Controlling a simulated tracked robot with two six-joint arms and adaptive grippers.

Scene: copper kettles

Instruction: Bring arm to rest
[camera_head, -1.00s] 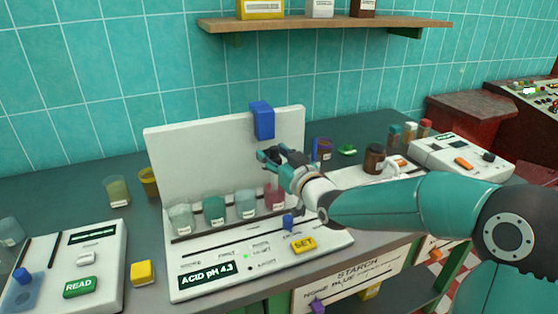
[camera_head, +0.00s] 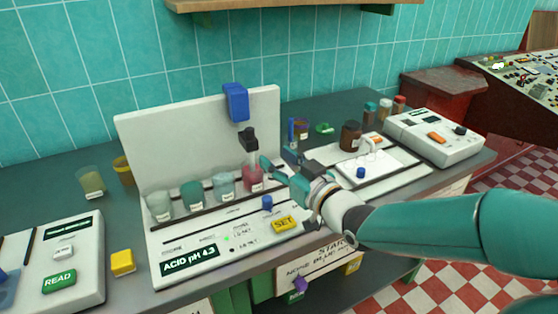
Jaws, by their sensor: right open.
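My right gripper (camera_head: 276,160) is open and empty, at the right end of the white titration stand (camera_head: 190,135). Its arm comes in from the right edge. A black-headed piece with a pale lower part (camera_head: 249,140) stands just left of the fingers, above a beaker of pink liquid (camera_head: 253,180). It looks apart from the fingers. A blue block (camera_head: 236,102) sits on the stand's upright panel above it. My left gripper is not in view.
Several beakers (camera_head: 194,195) line the stand's shelf. A yellow SET button (camera_head: 285,223) and blue knob (camera_head: 267,203) are near my wrist. A white tray with glassware (camera_head: 400,172), a brown jar (camera_head: 350,135) and a white meter (camera_head: 440,140) stand right.

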